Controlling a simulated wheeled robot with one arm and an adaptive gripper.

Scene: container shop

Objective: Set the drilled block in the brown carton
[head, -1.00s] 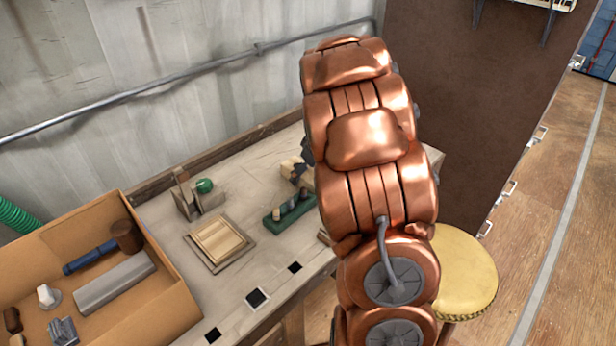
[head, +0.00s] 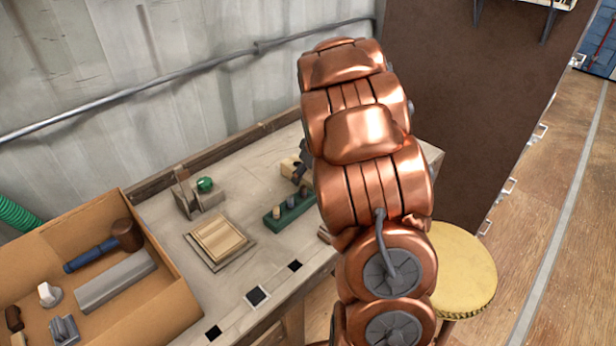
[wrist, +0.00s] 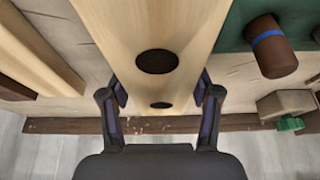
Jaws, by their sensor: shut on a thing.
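The drilled block (wrist: 150,30) is pale wood with two dark round holes, and it fills the middle of the wrist view. My gripper (wrist: 161,97) is shut on it, one dark finger on each side. In the head view the block (head: 289,167) shows as a small pale piece left of my copper arm, which hides most of the gripper. The brown carton (head: 165,318) stands open at the lower left, well left of the block. It holds a mallet (head: 125,235), a grey bar (head: 116,280), a white knob piece (head: 49,294) and other small parts.
A green rack (head: 277,224) with several pegs stands on the bench near my arm. A wooden slatted pad (head: 218,240) lies between rack and carton. A yellow stool (head: 458,265) is at the right.

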